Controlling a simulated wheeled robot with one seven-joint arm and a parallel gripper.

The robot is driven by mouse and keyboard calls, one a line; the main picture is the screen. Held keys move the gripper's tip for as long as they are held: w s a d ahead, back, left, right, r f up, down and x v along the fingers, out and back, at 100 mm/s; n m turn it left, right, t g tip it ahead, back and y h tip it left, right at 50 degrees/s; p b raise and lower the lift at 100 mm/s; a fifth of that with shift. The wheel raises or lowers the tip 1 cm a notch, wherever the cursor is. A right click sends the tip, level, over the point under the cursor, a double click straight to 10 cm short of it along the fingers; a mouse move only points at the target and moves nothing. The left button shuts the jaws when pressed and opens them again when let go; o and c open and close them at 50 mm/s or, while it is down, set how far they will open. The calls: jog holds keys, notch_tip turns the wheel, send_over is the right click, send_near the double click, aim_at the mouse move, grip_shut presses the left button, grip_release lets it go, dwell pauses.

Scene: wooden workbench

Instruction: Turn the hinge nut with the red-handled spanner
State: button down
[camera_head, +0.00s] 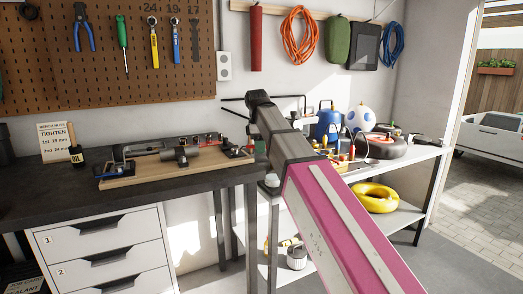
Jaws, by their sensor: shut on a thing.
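A wooden board (125,181) on the dark workbench (60,208) carries a grey and black metal fixture (182,154). Small red-topped parts show along its back. I cannot tell which part is the hinge nut. No red-handled spanner can be made out. A yellow spanner (154,50), a blue spanner (175,44) and a dark spanner (195,45) hang on the pegboard under 24, 19 and 17. My pink and grey arm reaches up from the lower right, past the bench's right end. My gripper cannot be picked out, nor anything it holds.
A card headed "BENCH NUTS TIGHTEN" (55,141) and an oil bottle (76,153) stand left of the board. Pliers (82,30) and a green screwdriver (122,45) hang above. A cluttered white shelf (410,175) stands right. The bench's front left is clear.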

jog(key=shift+r, duration=2.1)
